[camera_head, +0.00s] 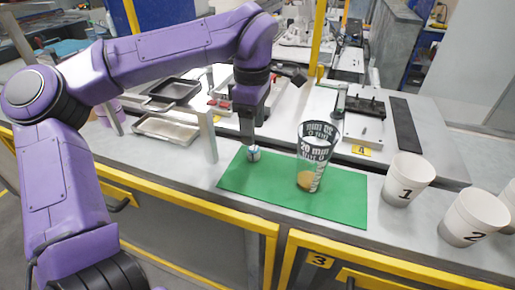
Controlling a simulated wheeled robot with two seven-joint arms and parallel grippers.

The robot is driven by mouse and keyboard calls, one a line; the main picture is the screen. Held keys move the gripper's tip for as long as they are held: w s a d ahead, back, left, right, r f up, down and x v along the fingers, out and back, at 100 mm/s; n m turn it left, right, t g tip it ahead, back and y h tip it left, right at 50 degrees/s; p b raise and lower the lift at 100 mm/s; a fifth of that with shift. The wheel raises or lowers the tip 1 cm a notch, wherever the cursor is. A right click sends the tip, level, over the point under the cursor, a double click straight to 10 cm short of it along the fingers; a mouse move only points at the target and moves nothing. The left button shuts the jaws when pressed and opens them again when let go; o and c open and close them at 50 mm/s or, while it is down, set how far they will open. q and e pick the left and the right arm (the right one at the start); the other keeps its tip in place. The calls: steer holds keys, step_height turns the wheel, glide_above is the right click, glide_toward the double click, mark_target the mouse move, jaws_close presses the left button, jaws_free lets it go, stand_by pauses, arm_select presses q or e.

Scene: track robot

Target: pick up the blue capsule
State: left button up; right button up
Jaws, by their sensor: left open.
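A small blue and white item, likely the blue capsule (254,154), lies on the green mat (240,178) near its back left edge. My left gripper (249,139) points straight down right above it, with its tips close to it. The jaws are open, though the fingers overlap in this view and the space between them is hidden. I cannot tell whether the fingers touch the capsule. My right gripper is out of view.
A clear printed cup (314,150) with brown content stands on the mat to the right. White cups numbered 1 (407,178) and 2 (473,217) stand further right. Metal trays (165,130) lie on the left. A thin upright post (207,135) rises left of the gripper.

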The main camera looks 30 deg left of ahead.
mark_target(253, 158)
arm_select(q)
steer(key=f, duration=0.6)
steer(key=shift+w+a+f+p, duration=0.15)
steer(key=shift+a+f+p, duration=0.05)
steer(key=shift+f+p, duration=0.15)
steer(key=shift+f, duration=0.2)
steer(key=c, duration=1.1)
